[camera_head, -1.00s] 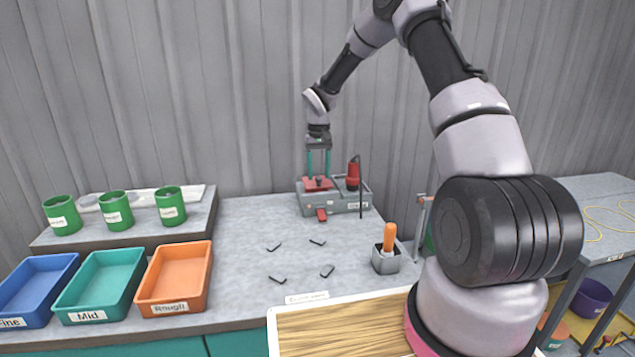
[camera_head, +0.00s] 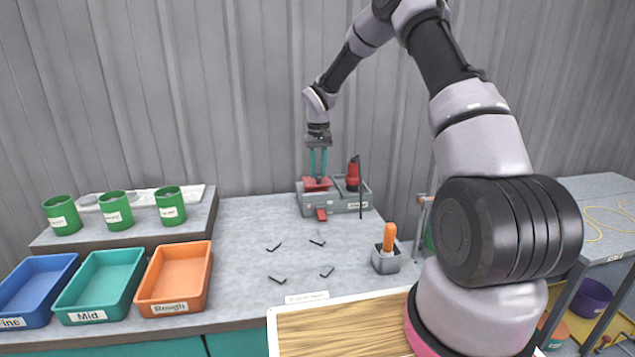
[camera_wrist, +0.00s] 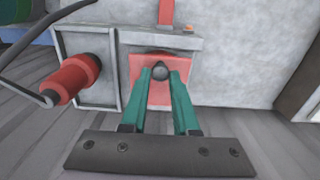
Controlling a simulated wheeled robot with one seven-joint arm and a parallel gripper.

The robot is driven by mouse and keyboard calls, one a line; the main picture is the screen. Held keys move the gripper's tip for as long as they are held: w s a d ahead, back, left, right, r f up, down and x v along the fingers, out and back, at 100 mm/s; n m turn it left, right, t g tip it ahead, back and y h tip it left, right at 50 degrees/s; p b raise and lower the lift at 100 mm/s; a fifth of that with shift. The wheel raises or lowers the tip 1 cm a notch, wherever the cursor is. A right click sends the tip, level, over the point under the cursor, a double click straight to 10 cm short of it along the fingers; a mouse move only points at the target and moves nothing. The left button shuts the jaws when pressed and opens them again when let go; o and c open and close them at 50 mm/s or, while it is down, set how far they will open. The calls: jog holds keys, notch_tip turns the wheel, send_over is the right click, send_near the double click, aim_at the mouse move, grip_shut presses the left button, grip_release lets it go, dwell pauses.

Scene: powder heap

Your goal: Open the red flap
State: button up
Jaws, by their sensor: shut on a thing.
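The red flap (camera_head: 313,185) lies on top of the grey machine (camera_head: 338,207) at the back of the bench. In the wrist view the red flap (camera_wrist: 151,94) is a flat red plate with a dark round knob (camera_wrist: 159,71) on it. My gripper (camera_head: 318,176) reaches down from above with its two teal fingers closed on the knob. In the wrist view my gripper (camera_wrist: 159,75) has one fingertip on each side of the knob. The flap looks closed, lying flat. The fingers hide part of it.
A red cylinder (camera_head: 353,172) with a dark cable stands on the machine's right. A red tab (camera_head: 321,214) sticks out in front. Several small dark pieces and an orange-handled tool in a grey holder (camera_head: 386,262) are nearby. Trays and green cups stand left.

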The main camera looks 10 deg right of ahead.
jog(key=shift+w+r, duration=0.35)
jog(key=shift+r, duration=0.35)
jog(key=shift+w+r, duration=0.1)
jog(key=shift+r, duration=0.05)
jog(key=shift+w+r, duration=0.55)
jog(key=shift+r, duration=0.1)
jog(key=shift+c, duration=0.2)
jog(key=shift+w+r, duration=0.65)
jog(key=shift+w, duration=0.2)
grip_shut()
jog(key=shift+w+r, duration=0.25)
jog(key=shift+w, duration=0.25)
jog(key=shift+w+r, duration=0.2)
jog(key=shift+w, duration=0.3)
jog(key=shift+w+r, duration=0.2)
jog(key=shift+w, duration=0.85)
